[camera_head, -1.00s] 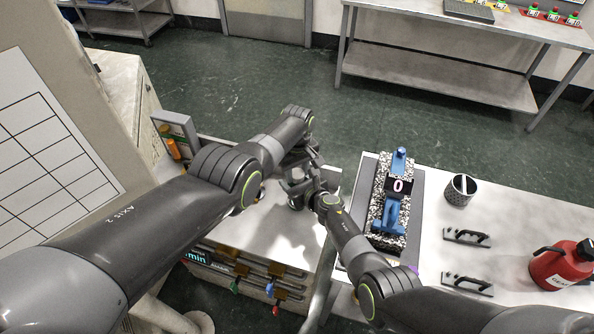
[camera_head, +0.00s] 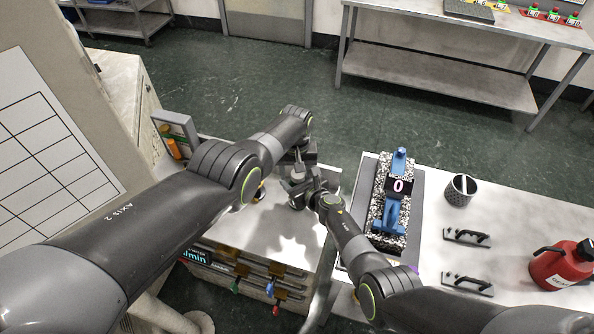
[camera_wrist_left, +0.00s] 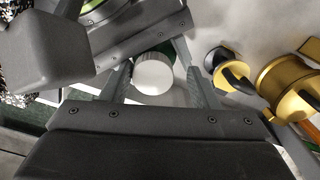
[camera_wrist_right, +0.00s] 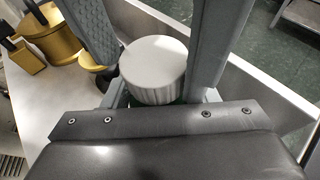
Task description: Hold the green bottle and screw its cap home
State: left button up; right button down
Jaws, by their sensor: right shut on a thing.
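The cap (camera_wrist_left: 153,74) is white and round; in the right wrist view (camera_wrist_right: 153,66) its flat top faces the camera. Only slivers of the green bottle (camera_wrist_right: 178,101) show beneath it; most of the bottle is hidden by the cap and grippers. My right gripper (camera_wrist_right: 160,35) has its fingers on both sides below the cap, shut on the bottle. My left gripper (camera_wrist_left: 154,62) is open, its fingers on either side of the cap with a gap at each side. In the head view both grippers meet over the left table, where the arms hide bottle and cap.
Gold cylinders (camera_wrist_left: 290,88) stand close to the grippers. The left table (camera_head: 275,222) is bare in front. On the right table are a blue gauge on a speckled block (camera_head: 390,215), a dark cup (camera_head: 460,191), two black handles and a red can (camera_head: 562,267).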

pick_arm(q)
jog(key=shift+d+r, duration=0.15)
jog(key=shift+d, duration=0.25)
jog(key=shift+w+d+r, duration=0.1)
jog(key=shift+d+r, duration=0.05)
jog(key=shift+r, duration=0.3)
jog(key=shift+a+r, duration=0.15)
jog(key=shift+r, duration=0.75)
jog(key=shift+a+r, duration=0.15)
jog(key=shift+r, duration=0.7)
jog(key=shift+c, duration=0.4)
jog(key=n, duration=0.1)
jog(key=r+n, duration=0.1)
jog(key=n, duration=0.2)
jog(key=shift+r, duration=0.3)
jog(key=n, duration=0.2)
jog(key=r+n, duration=0.1)
jog(key=n, duration=0.2)
jog(key=shift+r+n, duration=0.4)
jog(key=shift+f, duration=0.15)
